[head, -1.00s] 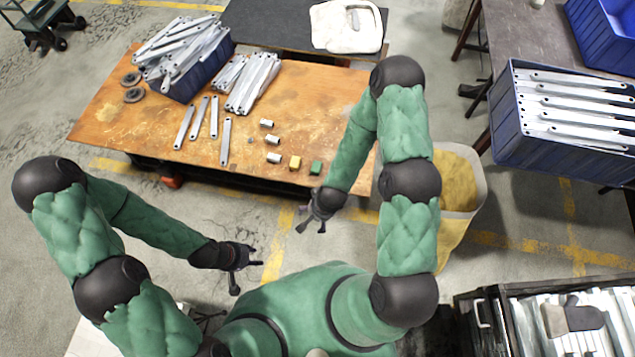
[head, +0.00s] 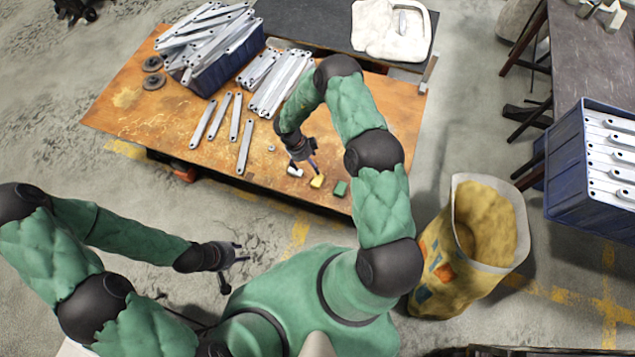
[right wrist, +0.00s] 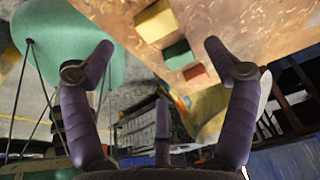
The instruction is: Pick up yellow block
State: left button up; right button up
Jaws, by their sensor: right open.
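The yellow block (head: 317,181) lies on the wooden tabletop near its front edge. It also shows at the top of the right wrist view (right wrist: 154,21). A green block (head: 340,188) lies to its right. My right gripper (head: 307,164) is over the table, close to the yellow block, its fingers spread and empty. In the right wrist view its fingers (right wrist: 157,46) are wide apart, with the yellow block beyond them, not between them. My left gripper (head: 236,266) is off the table's front, fingers spread and empty.
A light metal piece (head: 294,171) lies beside the yellow block. A small reddish block (right wrist: 195,72) shows in the right wrist view. Flat metal brackets (head: 280,84) and a filled blue bin (head: 214,75) are farther back. A yellow sack (head: 440,285) stands right of the table.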

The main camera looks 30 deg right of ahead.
jog(key=b, duration=0.2)
send_over(318, 180)
jog(key=w+a, duration=0.2)
jog(key=shift+m, duration=0.4)
jog(key=f, duration=0.5)
jog(key=shift+d+f, duration=0.2)
jog(key=shift+f, duration=0.2)
jog(key=b+x, duration=0.2)
jog(key=x, duration=0.3)
jog(key=shift+s+d+r, duration=0.1)
jog(key=shift+s+d, duration=0.05)
jog(key=shift+s, duration=0.05)
jog(key=c, duration=1.5)
